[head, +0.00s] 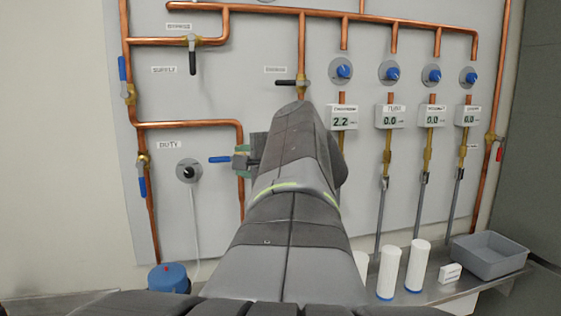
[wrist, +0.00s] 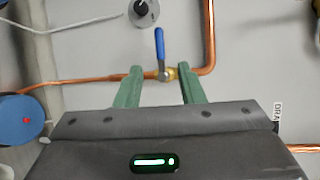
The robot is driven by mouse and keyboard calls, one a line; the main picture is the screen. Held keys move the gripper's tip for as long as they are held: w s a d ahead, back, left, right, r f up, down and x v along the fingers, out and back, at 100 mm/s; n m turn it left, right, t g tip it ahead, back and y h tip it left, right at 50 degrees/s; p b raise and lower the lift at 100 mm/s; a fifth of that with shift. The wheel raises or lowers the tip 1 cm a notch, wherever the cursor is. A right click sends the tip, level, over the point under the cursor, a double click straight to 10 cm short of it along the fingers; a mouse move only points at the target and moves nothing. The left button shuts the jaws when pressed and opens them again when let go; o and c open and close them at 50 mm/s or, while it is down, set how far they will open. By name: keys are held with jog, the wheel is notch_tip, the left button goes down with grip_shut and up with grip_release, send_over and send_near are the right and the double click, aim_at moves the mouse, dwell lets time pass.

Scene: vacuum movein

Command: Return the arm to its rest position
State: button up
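My arm (head: 290,200) reaches up and forward across the middle of the head view toward the pipe panel (head: 225,90). My gripper (wrist: 160,72) has its two green fingers wide apart in the wrist view, with nothing clamped between them. A brass valve (wrist: 171,74) with a blue lever (wrist: 159,45) shows between the fingertips, with gaps on both sides. How close in depth the fingers are, I cannot tell. In the head view the gripper (head: 241,161) is partly hidden behind my arm, and the blue lever (head: 219,159) points left beside it.
Copper pipes (head: 185,124) with several valves cover the panel. A black knob (head: 188,171) is left of the gripper. A blue canister (head: 168,278) stands low left. White cylinders (head: 417,265) and a grey bin (head: 489,255) are on the bench at right.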

aim_at(221, 160)
jog(key=shift+w+a, duration=0.1)
jog(key=p+x, duration=0.2)
jog(key=x, duration=1.1)
jog(key=shift+w+a, duration=0.25)
jog(key=shift+d, duration=0.1)
jog(key=shift+f, duration=0.1)
